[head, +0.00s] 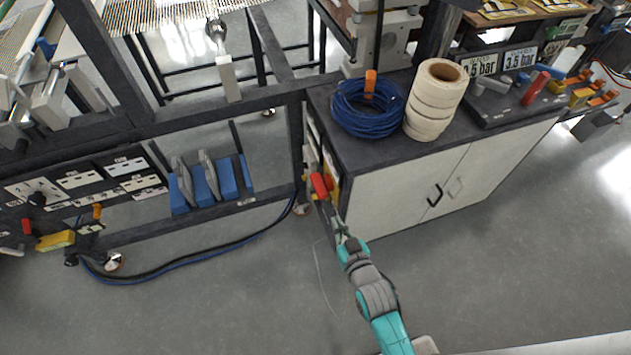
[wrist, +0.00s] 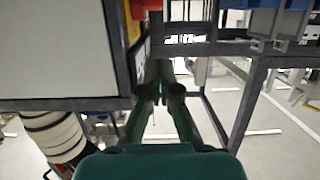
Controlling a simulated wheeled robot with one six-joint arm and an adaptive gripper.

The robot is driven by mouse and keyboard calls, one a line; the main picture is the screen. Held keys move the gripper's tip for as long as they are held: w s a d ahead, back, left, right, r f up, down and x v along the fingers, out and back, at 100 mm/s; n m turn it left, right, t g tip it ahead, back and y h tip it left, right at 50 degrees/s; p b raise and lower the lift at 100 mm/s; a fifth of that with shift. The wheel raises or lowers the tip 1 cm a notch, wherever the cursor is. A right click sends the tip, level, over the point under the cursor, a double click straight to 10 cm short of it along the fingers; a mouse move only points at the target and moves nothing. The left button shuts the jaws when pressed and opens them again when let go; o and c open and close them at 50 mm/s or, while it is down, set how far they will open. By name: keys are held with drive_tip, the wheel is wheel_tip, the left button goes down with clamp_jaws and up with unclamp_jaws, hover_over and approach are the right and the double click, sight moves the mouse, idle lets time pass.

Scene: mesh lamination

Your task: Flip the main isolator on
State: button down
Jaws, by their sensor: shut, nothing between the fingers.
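The main isolator shows as a red handle (head: 319,186) with a yellow part (head: 333,188) beside it, on the narrow left side of the white cabinet in the head view. The handle looks tilted; its exact setting cannot be told. In the wrist view, a piece of red and orange (wrist: 135,8) is cut off at the top edge. My gripper (head: 334,218) is just below the red handle in the head view. Its fingers (wrist: 160,88) are together and empty in the wrist view. Whether a fingertip touches the handle cannot be told.
The white cabinet (head: 400,195) stands right of my gripper, with a blue cable coil (head: 368,108) and white rolls (head: 435,100) on top. A dark frame post (head: 296,150) stands close left of the handle. Hoses (head: 190,258) run along the floor. The grey floor in front is clear.

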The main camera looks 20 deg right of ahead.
drive_tip(key=w+r, duration=0.1)
drive_tip(key=w, duration=0.8)
drive_tip(key=shift+w+r, duration=0.2)
hover_over(315, 183)
wheel_tip(315, 183, down, 2)
drive_tip(key=shift+s+f, duration=0.15)
wheel_tip(315, 183, down, 2)
drive_tip(key=shift+f, duration=1.05)
